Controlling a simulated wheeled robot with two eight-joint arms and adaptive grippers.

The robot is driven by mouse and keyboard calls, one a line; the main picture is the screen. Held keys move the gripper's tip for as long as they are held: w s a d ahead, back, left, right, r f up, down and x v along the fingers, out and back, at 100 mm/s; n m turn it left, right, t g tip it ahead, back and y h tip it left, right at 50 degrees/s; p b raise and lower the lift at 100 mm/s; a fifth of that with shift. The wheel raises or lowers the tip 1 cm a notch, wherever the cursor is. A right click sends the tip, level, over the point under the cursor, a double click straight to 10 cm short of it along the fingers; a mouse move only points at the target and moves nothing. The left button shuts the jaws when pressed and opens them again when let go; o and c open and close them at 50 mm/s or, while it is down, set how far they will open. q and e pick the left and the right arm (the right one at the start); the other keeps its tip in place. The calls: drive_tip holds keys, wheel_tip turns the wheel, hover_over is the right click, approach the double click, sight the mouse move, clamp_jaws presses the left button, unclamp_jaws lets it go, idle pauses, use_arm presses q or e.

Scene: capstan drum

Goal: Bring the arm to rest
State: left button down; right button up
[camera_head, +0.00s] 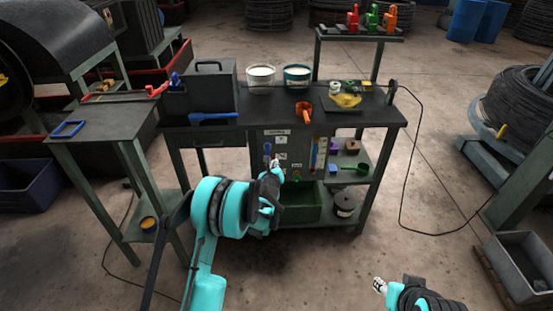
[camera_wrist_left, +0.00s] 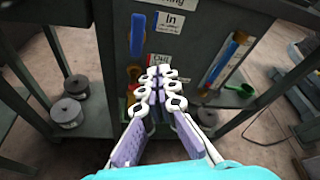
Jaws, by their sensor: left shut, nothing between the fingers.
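My left arm, turquoise and black, reaches in from the bottom of the head view. Its left gripper (camera_head: 275,164) is in front of the workbench's front panel (camera_head: 290,140). In the left wrist view the left gripper (camera_wrist_left: 160,82) has its pale fingers together with nothing between them. The fingertips point at the panel's lower part, near the "Out" label, and partly cover it. Whether they touch the panel is unclear. My right gripper (camera_head: 379,286) shows at the lower right of the head view, over the floor; its fingers are too small to read.
The workbench (camera_head: 345,115) carries a toolbox (camera_head: 210,85), two tubs and an orange cup (camera_head: 304,113). A blue handle (camera_wrist_left: 138,35) is on the panel. A green crate (camera_head: 300,205) and spool (camera_head: 344,204) sit below. A cable hangs at right. Floor in front is open.

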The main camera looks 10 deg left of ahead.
use_arm(q)
drive_tip(key=shift+r, duration=0.1)
idle(0.4)
drive_tip(key=s+r+n+g, duration=0.4)
drive_tip(key=s+r+n, duration=1.15)
drive_tip(key=s, duration=0.45)
drive_tip(key=s+d+f+n+g+h, duration=0.1)
drive_tip(key=s+d+n, duration=0.1)
drive_tip(key=s+n, duration=0.5)
drive_tip(key=s+d+f+n+g+h, duration=0.1)
drive_tip(key=s+n, duration=0.6)
drive_tip(key=s, duration=1.3)
drive_tip(key=shift+s+d+f+g, duration=0.2)
drive_tip(key=shift+d+f+g, duration=0.4)
drive_tip(key=shift+f, duration=0.15)
